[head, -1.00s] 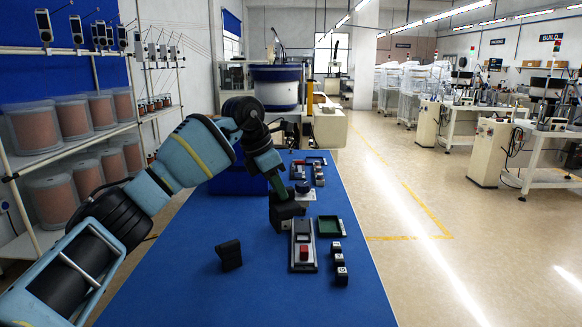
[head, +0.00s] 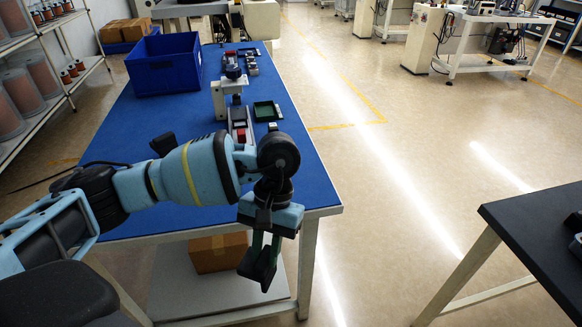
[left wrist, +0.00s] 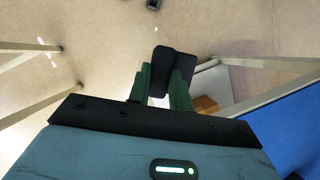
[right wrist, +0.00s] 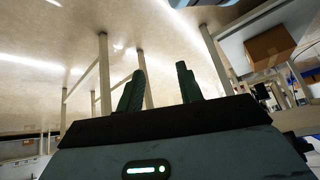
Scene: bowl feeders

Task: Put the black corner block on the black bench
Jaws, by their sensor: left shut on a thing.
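My left gripper (head: 264,248) is shut on the black corner block (head: 258,268), which hangs in the air beyond the near right corner of the blue table, over the floor. In the left wrist view the black corner block (left wrist: 160,68) sits between the green fingers (left wrist: 162,88). The black bench (head: 545,225) is at the lower right of the head view, apart from the block, with floor between them. My right gripper (right wrist: 160,92) shows only in its own wrist view, with its fingers apart and nothing between them.
The blue table (head: 120,125) carries a blue bin (head: 164,66), another black block (head: 163,143), a green tray (head: 267,111) and small fixtures. A cardboard box (head: 217,252) sits on its lower shelf. Open floor (head: 390,190) lies between table and bench.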

